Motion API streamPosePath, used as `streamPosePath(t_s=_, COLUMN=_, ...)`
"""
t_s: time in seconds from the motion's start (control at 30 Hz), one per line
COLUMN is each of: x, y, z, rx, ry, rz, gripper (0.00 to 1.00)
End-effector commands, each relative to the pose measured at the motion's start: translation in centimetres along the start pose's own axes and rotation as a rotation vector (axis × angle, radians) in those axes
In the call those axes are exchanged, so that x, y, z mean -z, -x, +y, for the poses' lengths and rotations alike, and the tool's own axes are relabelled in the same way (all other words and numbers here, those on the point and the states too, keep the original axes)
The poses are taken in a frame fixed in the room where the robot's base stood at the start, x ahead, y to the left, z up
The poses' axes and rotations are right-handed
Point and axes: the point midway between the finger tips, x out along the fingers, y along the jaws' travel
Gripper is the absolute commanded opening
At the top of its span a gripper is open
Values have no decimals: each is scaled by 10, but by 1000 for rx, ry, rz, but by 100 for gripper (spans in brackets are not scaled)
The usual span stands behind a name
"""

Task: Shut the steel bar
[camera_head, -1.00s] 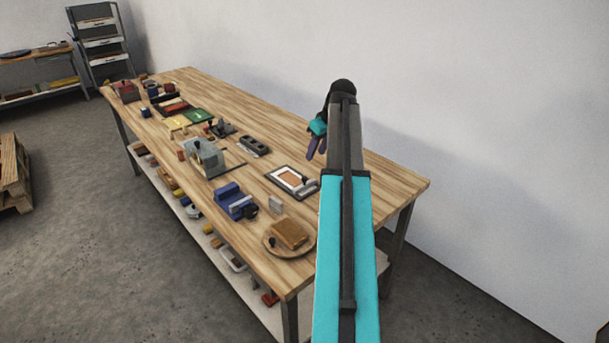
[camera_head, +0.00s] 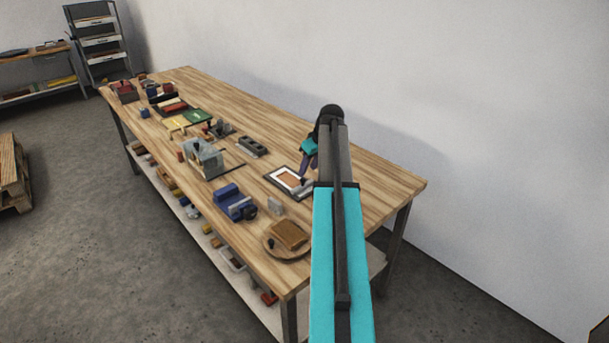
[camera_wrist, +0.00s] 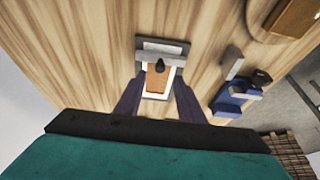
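The steel bar (camera_wrist: 155,58) is a grey bar with a dark knob, seen in the wrist view lying across a framed panel. The bar also shows in the head view (camera_head: 304,186), partly behind my arm. The frame (camera_head: 270,177) is dark and white around an orange-brown panel, flat on the workbench. My gripper (camera_head: 309,164) is just above the frame in the head view. In the wrist view my gripper (camera_wrist: 157,84) is open and empty, its two purple fingers on either side of the panel. I cannot tell how high the fingertips are above it.
A blue clamp-like block (camera_head: 229,198) and a round board (camera_head: 268,247) with a brown block stand toward the near end of the workbench (camera_head: 345,200). A grey block with holes (camera_head: 252,147) lies beyond the frame. Bare wood lies along the wall side.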

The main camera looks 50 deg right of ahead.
Motion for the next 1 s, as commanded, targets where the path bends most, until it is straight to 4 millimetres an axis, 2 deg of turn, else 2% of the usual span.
streamPosePath(t_s=0.3, x=1, y=-35, z=-1, rx=1, ry=1, rz=-1, gripper=35)
streamPosePath(t_s=0.5, x=1, y=-52, z=-1, rx=1, ry=1, rz=-1, gripper=35)
streamPosePath(t_s=0.97, x=1, y=-58, z=-1, rx=0, ry=1, rz=0, gripper=35)
streamPosePath(t_s=1.0, x=1, y=-58, z=-1, rx=0, ry=1, rz=0, gripper=29)
